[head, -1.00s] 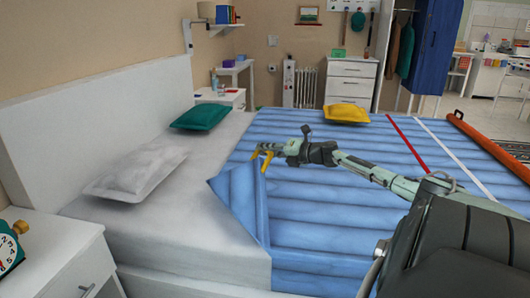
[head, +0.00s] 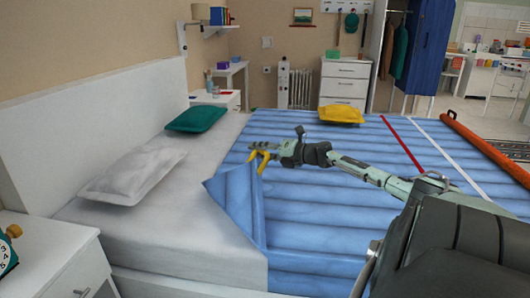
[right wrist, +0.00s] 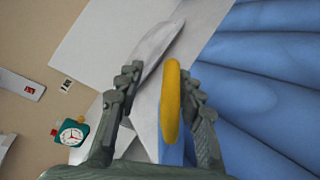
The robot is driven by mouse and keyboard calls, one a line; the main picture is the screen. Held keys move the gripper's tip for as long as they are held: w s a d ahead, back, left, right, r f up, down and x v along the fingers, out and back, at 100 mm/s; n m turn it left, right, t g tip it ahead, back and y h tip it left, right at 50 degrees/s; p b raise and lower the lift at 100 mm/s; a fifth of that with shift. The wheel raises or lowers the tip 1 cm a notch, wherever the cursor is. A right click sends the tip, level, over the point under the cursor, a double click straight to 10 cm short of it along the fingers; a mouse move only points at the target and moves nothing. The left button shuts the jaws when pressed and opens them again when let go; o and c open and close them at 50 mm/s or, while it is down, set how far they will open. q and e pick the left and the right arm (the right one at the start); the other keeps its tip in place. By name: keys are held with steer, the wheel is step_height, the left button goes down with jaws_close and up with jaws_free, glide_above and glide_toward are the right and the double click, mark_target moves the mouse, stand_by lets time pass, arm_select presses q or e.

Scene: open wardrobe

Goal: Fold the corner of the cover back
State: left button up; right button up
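The blue quilted cover (head: 330,215) lies over the bed. Its near-left corner is turned up into a triangular flap (head: 240,195). A yellow loop (head: 262,163) shows at the flap's upper tip. My right gripper (head: 258,150) is at this loop, over the cover. In the right wrist view, the fingers of my right gripper (right wrist: 160,95) stand apart with the yellow loop (right wrist: 171,100) between them, closer to the right finger. A gap shows beside the left finger, so the gripper is open around the loop. My left gripper is not in view.
A grey pillow (head: 133,175), a green cushion (head: 196,118) and a yellow cushion (head: 341,114) lie on the bed. A nightstand (head: 50,262) with a green clock (head: 8,250) stands at the near left. An orange roll (head: 485,145) lies along the bed's far right edge.

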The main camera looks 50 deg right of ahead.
steer(key=shift+s, duration=0.5)
steer(key=v, duration=1.1)
steer(key=shift+r, duration=0.15)
steer(key=shift+d, duration=0.1)
